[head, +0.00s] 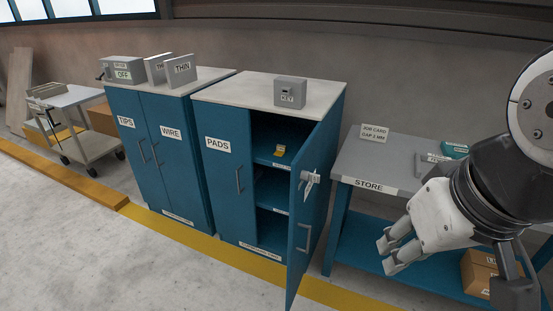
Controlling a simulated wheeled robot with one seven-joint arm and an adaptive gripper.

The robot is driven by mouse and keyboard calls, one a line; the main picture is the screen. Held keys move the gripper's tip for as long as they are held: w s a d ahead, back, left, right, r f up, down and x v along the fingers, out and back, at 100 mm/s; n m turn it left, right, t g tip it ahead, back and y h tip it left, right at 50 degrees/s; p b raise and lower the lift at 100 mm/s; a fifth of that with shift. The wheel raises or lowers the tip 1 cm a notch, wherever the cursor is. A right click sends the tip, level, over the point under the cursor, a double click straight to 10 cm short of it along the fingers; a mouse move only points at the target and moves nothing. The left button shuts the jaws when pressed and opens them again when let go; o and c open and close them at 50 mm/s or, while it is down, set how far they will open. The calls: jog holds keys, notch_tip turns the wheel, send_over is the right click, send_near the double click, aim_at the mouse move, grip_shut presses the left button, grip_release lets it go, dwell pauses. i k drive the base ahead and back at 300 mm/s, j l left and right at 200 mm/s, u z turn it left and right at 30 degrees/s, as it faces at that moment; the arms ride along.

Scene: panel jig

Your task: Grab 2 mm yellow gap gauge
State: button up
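A small yellow item (279,150), which looks like the gap gauge, lies on the upper shelf inside the open blue cabinet (268,210). Its marking is too small to read. The cabinet's right door (318,215) stands swung out toward me, with a key and tag (309,181) hanging at its lock. My gripper (386,256) is at the right, in front of the store bench and to the right of the door. Its two fingers are apart, with nothing seen between them. It is well away from the yellow item, with the open door between them.
The store bench (400,165) carries a job card reading "GAP 2 MM" (374,134); cartons (479,270) sit below it. A grey KEY box (290,92) stands on the cabinet. The PADS door (222,175) is shut. A trolley (88,135) stands far left. The front floor is clear.

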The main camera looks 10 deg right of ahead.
aim_at(281, 150)
jog(key=i, duration=1.1)
